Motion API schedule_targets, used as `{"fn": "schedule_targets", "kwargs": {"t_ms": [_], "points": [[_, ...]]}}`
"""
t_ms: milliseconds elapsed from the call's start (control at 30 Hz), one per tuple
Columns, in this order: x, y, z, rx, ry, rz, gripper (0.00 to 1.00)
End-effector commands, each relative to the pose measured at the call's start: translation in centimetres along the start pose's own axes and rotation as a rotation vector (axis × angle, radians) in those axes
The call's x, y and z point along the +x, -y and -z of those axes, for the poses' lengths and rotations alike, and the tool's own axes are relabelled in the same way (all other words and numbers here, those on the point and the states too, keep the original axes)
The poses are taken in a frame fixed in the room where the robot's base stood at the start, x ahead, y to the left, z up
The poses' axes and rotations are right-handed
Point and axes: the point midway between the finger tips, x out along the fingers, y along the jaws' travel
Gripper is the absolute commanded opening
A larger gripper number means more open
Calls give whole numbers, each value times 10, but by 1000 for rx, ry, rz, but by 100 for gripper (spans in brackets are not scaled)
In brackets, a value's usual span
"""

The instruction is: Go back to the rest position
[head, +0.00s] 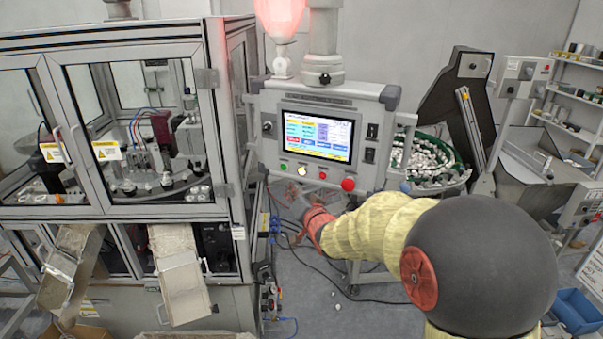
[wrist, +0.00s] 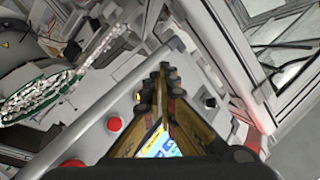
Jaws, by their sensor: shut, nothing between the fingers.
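My gripper (wrist: 165,72) is shut and empty in the wrist view, its two fingers meeting at the tips. It is in front of the control panel (head: 262,110), and the fingers cover part of the panel. In the head view my arm reaches forward to just below the panel, and the fingers are too small and cluttered to make out. The panel has a lit screen (head: 317,135) and a row of buttons, with a glowing button (head: 302,170) and a large red button (head: 348,184). I cannot tell whether the fingertips touch anything.
A glazed machine cabinet (head: 222,110) stands at the left with two metal chutes (head: 180,275) below. A round feeder bowl (head: 432,160) with many white caps is behind the panel at right. A red lamp (head: 281,18) glows above. Cables (head: 290,235) hang between cabinet and panel.

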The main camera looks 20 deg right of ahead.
Motion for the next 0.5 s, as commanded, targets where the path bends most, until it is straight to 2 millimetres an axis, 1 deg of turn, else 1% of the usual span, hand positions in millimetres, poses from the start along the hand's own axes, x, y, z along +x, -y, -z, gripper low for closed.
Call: {"fn": "schedule_targets", "kwargs": {"t_ms": [233, 333, 367, 433, 467, 500], "points": [[0, 0, 0, -1, 0, 0, 0], [0, -3, -3, -34, 10, -10, 0], [0, -8, -7, -54, 26, -27, 0], [-2, -24, -21, -105, 81, -84, 0], [-5, -35, -31, -130, 116, -117, 0], [-11, -51, -47, -163, 174, -168, 0]]}}
